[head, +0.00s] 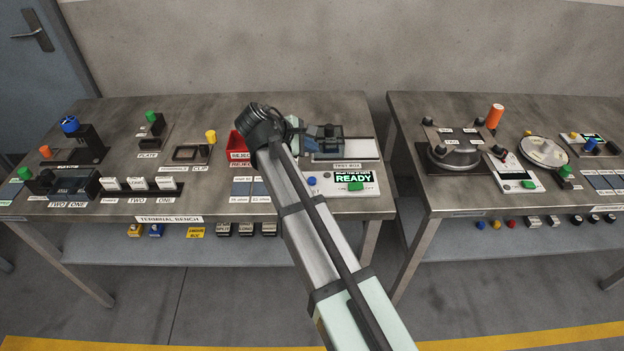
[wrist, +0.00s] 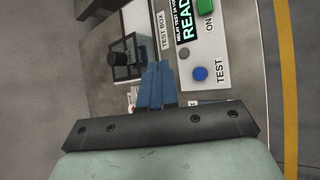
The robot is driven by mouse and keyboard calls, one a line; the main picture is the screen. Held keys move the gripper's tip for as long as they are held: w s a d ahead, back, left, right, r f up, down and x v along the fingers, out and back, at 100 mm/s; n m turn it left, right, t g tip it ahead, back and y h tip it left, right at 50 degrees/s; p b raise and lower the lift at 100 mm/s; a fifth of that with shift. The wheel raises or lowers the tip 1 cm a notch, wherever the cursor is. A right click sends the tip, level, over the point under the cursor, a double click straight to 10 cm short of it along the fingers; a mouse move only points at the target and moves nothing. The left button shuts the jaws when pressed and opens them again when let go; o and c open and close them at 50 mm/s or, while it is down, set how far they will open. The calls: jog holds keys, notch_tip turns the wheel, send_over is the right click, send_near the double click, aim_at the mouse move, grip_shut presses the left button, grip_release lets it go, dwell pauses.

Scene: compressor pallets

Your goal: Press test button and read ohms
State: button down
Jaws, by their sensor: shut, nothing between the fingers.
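The white test panel (head: 327,188) sits at the right end of the terminal bench. Its dark display (head: 353,178) reads READY in green. A green button (head: 356,186) is on the panel, and it shows in the wrist view (wrist: 204,6) beside the word ON. The blue button (head: 311,181) is at the panel's left; in the wrist view the blue button (wrist: 200,74) is beside the word TEST. My gripper (wrist: 157,68) is shut and empty, with its blue fingertips to the left of the blue button in the wrist view, apart from it in the picture. No ohm value is readable.
A dark fixture (head: 328,138) stands on the TEST BOX plate (head: 359,149) behind the panel. A red reject bin (head: 238,146) is partly behind my arm. A second bench (head: 440,205) stands right, across a gap.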

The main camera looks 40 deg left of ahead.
aim_at(310, 181)
jog(key=shift+f, duration=4.45)
jog(key=shift+f, duration=0.9)
jog(key=shift+r, duration=0.95)
jog(key=shift+r, duration=2.5)
jog(key=shift+s, duration=0.1)
